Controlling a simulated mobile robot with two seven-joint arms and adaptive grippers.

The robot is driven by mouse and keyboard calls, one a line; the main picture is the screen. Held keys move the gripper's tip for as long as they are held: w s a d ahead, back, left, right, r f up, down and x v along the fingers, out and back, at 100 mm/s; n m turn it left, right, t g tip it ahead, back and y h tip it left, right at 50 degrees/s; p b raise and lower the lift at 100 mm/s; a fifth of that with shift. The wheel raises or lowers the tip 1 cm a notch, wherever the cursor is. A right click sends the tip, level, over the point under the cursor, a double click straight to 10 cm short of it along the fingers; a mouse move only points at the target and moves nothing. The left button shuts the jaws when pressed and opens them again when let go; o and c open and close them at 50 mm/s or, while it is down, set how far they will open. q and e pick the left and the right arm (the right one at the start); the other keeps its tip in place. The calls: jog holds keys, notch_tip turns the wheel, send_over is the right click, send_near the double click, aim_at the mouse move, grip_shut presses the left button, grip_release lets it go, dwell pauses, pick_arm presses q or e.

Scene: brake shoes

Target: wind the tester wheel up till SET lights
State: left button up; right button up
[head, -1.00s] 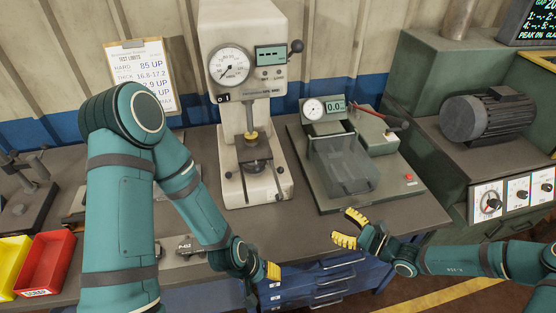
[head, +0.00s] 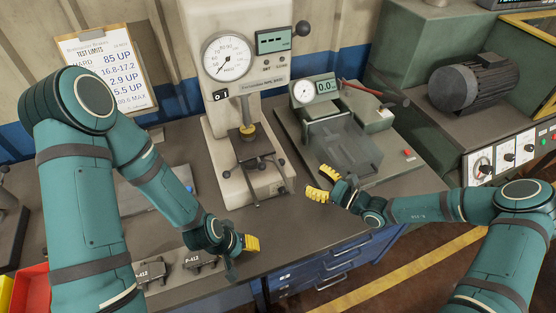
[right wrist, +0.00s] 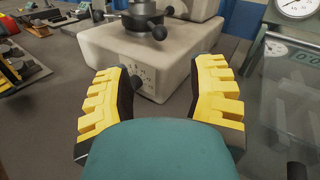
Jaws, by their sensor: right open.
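The white tester (head: 222,110) stands at the back of the bench, with a round dial (head: 228,57) and a small green display (head: 277,39). Its wheel, with black-knobbed spokes (head: 257,203), sits below the dark anvil plate (head: 250,146); a spoke knob also shows in the right wrist view (right wrist: 158,31). I cannot read a lit SET lamp. My right gripper (head: 314,182) is open and empty, to the right of the tester's base and apart from the wheel. My left gripper (head: 250,243) hangs over the bench's front edge; its finger gap is unclear.
A grey device with a clear cover (head: 342,145) stands right of the tester, close behind my right gripper. Brake shoes marked P-412 (head: 200,260) lie at the front left. A red bin (head: 32,285) is at far left. A motor (head: 472,85) sits at right.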

aim_at(281, 161)
jog(key=x, duration=1.2)
jog(key=shift+w+a, duration=0.1)
jog(key=shift+a, duration=0.15)
grip_shut()
